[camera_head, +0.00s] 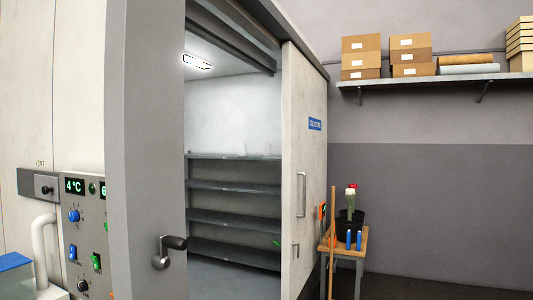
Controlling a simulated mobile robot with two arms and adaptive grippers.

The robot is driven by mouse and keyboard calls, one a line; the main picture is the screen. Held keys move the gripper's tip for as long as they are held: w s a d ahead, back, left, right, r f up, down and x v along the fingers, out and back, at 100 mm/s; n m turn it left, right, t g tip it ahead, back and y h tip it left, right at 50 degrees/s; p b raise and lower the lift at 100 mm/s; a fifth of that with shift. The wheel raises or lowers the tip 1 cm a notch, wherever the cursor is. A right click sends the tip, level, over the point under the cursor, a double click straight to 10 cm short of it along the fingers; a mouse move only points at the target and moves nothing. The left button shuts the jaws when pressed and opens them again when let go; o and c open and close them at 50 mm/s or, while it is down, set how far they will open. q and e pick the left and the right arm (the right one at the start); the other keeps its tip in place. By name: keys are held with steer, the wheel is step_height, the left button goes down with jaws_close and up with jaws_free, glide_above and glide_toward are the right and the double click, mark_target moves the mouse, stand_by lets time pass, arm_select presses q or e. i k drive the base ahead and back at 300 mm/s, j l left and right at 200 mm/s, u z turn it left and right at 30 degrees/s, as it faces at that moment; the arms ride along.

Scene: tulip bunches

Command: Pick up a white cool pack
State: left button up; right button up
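No white cool pack can be made out for certain. Small pale shapes (243,150) stand on the top shelf inside the cold room, too small and too close in colour to the wall to identify. A box with a blue top (15,263) is cut off at the lower left edge, and its inside is not visible. Neither of my grippers is in view.
The cold room doorway is open, with grey shelves (235,187) inside and a sliding door (303,180) at its right. A control panel (87,235) is at left. A wooden stool (346,243) holds a black bucket (349,224) of tulips. A wall shelf (420,80) bears boxes.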

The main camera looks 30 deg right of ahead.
mark_target(266, 145)
steer(key=i+l+z, duration=0.35)
steer(key=l, duration=0.45)
steer(key=i+l+z, duration=0.35)
steer(key=i+l, duration=0.25)
steer(key=i+l+z, duration=0.4)
steer(key=i+l, duration=0.2)
steer(key=i+u, duration=0.3)
steer(key=i, duration=0.25)
steer(key=i+l+u, duration=0.1)
steer(key=i+u, duration=0.15)
steer(key=i, duration=0.3)
steer(key=i+l+u, duration=0.3)
steer(key=i, duration=0.2)
steer(key=i+j+u, duration=0.35)
steer(key=i, duration=0.25)
steer(key=i+u, duration=0.35)
steer(key=i, duration=0.3)
steer(key=i+l+u, duration=0.15)
steer(key=i+u, duration=0.2)
steer(key=i, duration=0.25)
steer(key=i+z, duration=0.4)
steer(key=i, duration=0.15)
steer(key=i+j+z, duration=0.15)
steer(key=i+z, duration=0.2)
steer(key=i, duration=0.2)
steer(key=i+l+z, duration=0.15)
steer(key=i+z, duration=0.55)
steer(key=i, duration=0.2)
